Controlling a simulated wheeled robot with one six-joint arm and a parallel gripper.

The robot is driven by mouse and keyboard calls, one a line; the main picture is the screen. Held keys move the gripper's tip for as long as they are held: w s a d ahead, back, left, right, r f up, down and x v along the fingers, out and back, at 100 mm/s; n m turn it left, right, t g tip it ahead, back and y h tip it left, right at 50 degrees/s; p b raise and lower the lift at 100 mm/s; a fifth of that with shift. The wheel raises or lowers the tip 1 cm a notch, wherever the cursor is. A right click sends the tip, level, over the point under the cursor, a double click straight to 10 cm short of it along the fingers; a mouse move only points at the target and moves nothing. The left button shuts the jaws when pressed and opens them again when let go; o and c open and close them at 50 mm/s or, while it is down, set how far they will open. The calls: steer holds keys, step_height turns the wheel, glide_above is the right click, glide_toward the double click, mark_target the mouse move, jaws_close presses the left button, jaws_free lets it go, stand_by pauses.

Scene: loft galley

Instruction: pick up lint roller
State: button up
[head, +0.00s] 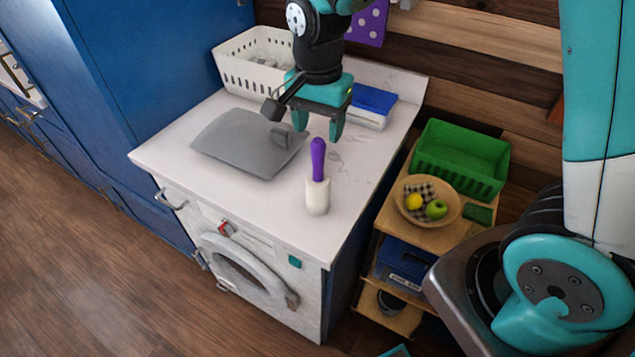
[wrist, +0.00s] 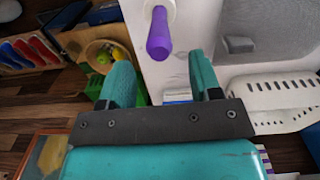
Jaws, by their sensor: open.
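The lint roller (head: 317,190) stands upright on the white counter near its front right corner, with a purple handle on top and a white roller below. In the wrist view its purple handle (wrist: 158,36) points toward my gripper, and the white roller is partly cut off at the top edge. My gripper (head: 319,135) is open and empty, above and behind the lint roller. In the wrist view my gripper (wrist: 160,80) has its two teal fingers apart, with the handle beyond them and roughly in line with the gap. They appear not to touch it.
A white basket (head: 262,85) and a blue-lidded box (head: 373,105) stand at the back. Right of the counter, a lower wooden shelf holds a green crate (head: 455,165) and a fruit bowl (head: 447,217).

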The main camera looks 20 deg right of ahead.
mark_target(318, 140)
steer(key=shift+s+a+f+p, duration=0.1)
steer(key=shift+f+p, duration=1)
steer(key=shift+f, duration=1.95)
jaws_close()
